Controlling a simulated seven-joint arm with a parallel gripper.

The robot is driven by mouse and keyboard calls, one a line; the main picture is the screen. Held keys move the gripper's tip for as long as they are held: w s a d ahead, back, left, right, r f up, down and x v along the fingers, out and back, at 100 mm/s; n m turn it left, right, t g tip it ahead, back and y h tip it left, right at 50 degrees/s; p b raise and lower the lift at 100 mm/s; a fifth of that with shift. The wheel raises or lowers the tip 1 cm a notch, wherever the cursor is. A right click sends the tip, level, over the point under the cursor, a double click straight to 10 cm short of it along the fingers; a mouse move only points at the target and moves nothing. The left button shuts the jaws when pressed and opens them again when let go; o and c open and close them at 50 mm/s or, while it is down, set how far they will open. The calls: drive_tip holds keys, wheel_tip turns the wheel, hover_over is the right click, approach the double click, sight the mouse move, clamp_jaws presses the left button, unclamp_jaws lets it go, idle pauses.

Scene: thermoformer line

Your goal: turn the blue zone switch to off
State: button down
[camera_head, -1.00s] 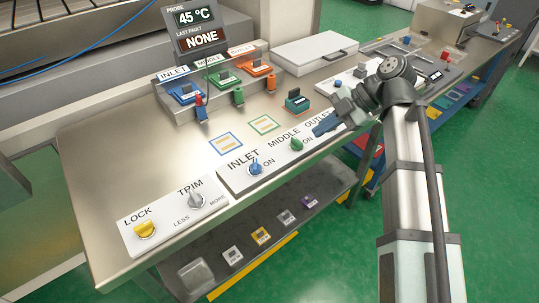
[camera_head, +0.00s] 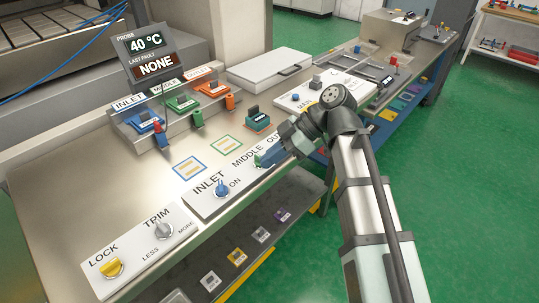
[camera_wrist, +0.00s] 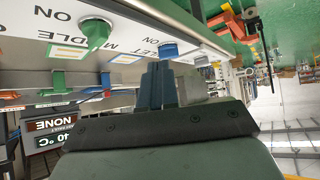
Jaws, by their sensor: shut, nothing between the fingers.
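The blue zone switch (camera_head: 222,189) is a round knob under the INLET label on a white panel (camera_head: 205,208) at the bench's front edge. ON is printed to its right; the knob's pointer is too small to read. In the wrist view the blue switch (camera_wrist: 168,50) shows just beyond my fingertips, with the picture turned upside down. My gripper (camera_head: 261,160) is shut and empty, right of the blue switch in the head view, covering the green MIDDLE knob there. The green knob (camera_wrist: 95,31) is visible in the wrist view. I cannot tell whether my fingers touch the blue switch.
A yellow LOCK knob (camera_head: 112,267) and grey TRIM knob (camera_head: 163,230) stand on a panel to the left. Behind are blue (camera_head: 146,121), green (camera_head: 183,103) and orange (camera_head: 213,89) units with levers. The probe display (camera_head: 148,43) reads 40 °C, last fault NONE.

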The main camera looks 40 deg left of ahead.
sight(221, 188)
drive_tip(key=x, duration=0.6)
drive_tip(key=shift+s+f, duration=0.1)
drive_tip(key=shift+s, duration=0.05)
drive_tip(key=shift+s+a+f, duration=0.2)
drive_tip(key=shift+s+a, duration=0.75)
drive_tip(key=shift+s, duration=0.2)
drive_tip(key=shift+s+a, duration=0.4)
drive_tip(key=shift+s, duration=0.2)
drive_tip(key=shift+s+a, duration=0.35)
drive_tip(key=shift+a, duration=0.1)
